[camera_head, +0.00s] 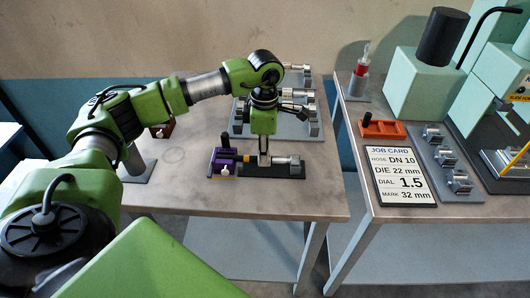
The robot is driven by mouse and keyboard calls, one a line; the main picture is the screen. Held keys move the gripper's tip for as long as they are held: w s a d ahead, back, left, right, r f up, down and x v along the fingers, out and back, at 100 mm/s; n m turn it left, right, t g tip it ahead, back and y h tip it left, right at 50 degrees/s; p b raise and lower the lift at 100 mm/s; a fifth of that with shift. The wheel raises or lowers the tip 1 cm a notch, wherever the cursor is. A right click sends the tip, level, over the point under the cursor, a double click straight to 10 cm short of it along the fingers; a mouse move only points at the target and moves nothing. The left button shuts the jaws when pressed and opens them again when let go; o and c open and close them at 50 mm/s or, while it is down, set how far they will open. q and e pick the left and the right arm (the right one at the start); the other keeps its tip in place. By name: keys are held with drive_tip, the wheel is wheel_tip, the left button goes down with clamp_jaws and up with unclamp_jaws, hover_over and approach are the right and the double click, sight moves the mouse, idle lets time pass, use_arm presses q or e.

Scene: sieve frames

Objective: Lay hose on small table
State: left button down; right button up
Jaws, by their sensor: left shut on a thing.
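My left gripper (264,158) points straight down over the dark board (262,172) on the left table (185,190). It is shut on the hose, a short piece whose silver end fitting (284,160) shows right of the fingers. The fingers hide the hose's middle. I cannot tell whether the hose touches the board. Which table is the small one is not marked. My right gripper is out of view.
Behind my arm a grey rack (276,128) carries several metal fittings. The right table holds a job card (398,175), an orange tray (383,128), a grey plate of metal parts (446,160) and pale green machines (425,84). A gap separates the tables. The left table's front is clear.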

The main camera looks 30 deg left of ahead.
use_arm(q)
drive_tip(key=shift+s+a, duration=0.15)
drive_tip(key=shift+a, duration=0.1)
drive_tip(key=c, duration=1.7)
unclamp_jaws()
drive_tip(key=shift+r, duration=0.15)
wheel_tip(320, 180, up, 12)
drive_tip(key=shift+f, duration=0.15)
